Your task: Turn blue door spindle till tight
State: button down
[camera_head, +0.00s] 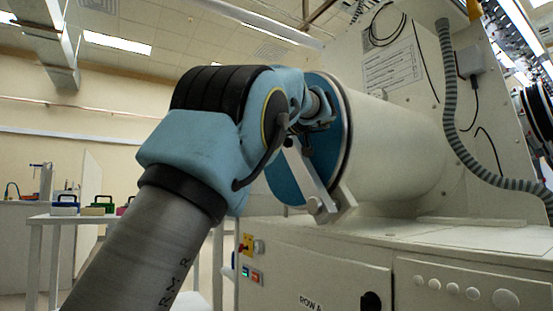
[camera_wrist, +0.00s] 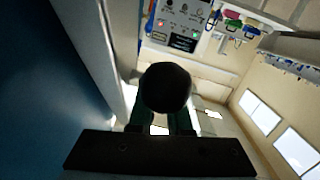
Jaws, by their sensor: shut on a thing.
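The blue round door (camera_head: 290,185) closes the end of a white cylinder in the head view, and its blue face also fills the left of the wrist view (camera_wrist: 40,90). A grey metal bar (camera_head: 306,178) crosses the door at a slant, with a bolt at its lower end. My arm covers the door's middle and upper left, so most of the spindle is hidden. My gripper (camera_wrist: 166,115) is at the door face, its fingers shut on a dark round knob (camera_wrist: 165,86) that I take as the spindle's. The fingertips are hidden in the head view.
The white cylinder (camera_head: 395,150) joins the glovebox wall at right. A ribbed grey hose (camera_head: 455,125) hangs beside it. The white cabinet (camera_head: 320,285) stands below the door. A table with coloured cases (camera_head: 98,207) is at the far left.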

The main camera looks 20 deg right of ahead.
jog(key=t+b, duration=0.1)
jog(key=b, duration=0.3)
jog(key=f+t+b, duration=0.1)
jog(key=t+b, duration=0.1)
jog(key=b, duration=0.2)
jog(key=t+b, duration=0.1)
jog(key=b, duration=0.3)
jog(key=shift+w+f+m+b, duration=0.2)
jog(key=shift+w+m+b, duration=0.1)
jog(key=shift+w, duration=0.05)
jog(key=shift+t+b, duration=0.3)
jog(key=shift+r+t+y+b, duration=0.2)
jog(key=shift+t+y+b, duration=0.1)
jog(key=shift+b, duration=0.2)
jog(key=c, duration=0.9)
grip_release()
jog(key=shift+o, duration=0.2)
